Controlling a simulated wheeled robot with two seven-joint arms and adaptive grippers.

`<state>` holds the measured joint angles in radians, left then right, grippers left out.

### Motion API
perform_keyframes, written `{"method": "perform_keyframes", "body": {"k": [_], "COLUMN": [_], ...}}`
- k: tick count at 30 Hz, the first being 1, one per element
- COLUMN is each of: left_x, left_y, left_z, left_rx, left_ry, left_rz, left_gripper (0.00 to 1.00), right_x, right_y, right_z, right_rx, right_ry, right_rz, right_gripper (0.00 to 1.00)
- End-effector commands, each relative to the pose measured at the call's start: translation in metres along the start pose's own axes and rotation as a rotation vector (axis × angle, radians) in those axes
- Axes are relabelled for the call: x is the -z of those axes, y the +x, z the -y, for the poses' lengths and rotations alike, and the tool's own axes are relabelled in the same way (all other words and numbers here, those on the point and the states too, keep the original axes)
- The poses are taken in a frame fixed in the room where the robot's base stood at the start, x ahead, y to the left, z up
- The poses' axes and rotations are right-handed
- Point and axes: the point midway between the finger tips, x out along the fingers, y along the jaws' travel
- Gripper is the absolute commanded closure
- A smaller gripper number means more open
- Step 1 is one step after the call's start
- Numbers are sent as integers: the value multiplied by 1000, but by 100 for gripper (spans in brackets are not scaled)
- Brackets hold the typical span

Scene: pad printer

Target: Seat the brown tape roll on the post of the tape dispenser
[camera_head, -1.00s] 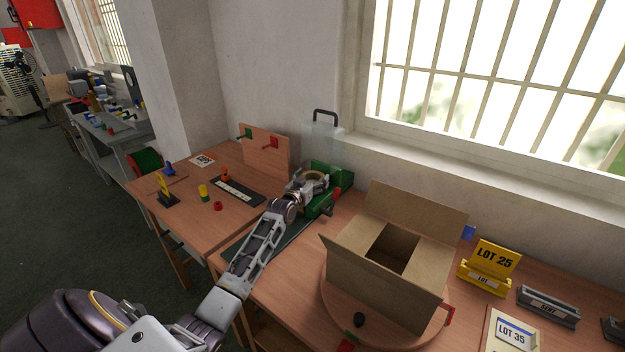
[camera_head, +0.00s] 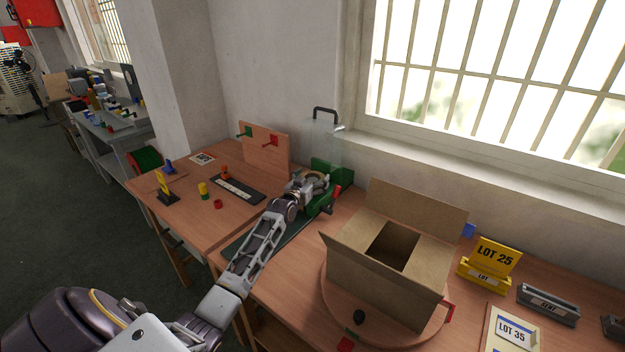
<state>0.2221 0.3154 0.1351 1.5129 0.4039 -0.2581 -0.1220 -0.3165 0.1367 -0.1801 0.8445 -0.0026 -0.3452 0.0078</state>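The brown tape roll (camera_head: 314,177) is a small tan ring at the far end of my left arm, in front of the green device on the back of the table. My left gripper (camera_head: 310,188) is at the roll, overlapping its near side. The fingers are small and partly hidden, so their grip on the roll is unclear. The green device (camera_head: 344,178), which looks like the tape dispenser, stands right behind and beside the gripper. Its post cannot be made out. My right gripper is out of view.
A clear panel with a black handle (camera_head: 324,112) stands behind the green device. An open cardboard box (camera_head: 385,275) sits on a round wooden turntable (camera_head: 335,300) to the right. A red ring (camera_head: 218,204) and a yellow piece (camera_head: 203,190) lie on the left table.

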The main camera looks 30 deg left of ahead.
Motion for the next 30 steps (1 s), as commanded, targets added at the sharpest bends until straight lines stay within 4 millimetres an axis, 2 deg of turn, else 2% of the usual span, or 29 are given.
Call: {"method": "perform_keyframes", "body": {"k": [17, 30], "left_x": [-1, -1], "left_y": [-3, -32], "left_z": [0, 0], "left_rx": [0, 0], "left_ry": [0, 1], "left_rz": [1, 1], "left_gripper": [0, 0], "right_x": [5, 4], "right_y": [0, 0], "right_z": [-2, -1], "right_rx": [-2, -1], "right_ry": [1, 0], "right_rz": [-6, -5], "right_gripper": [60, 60]}}
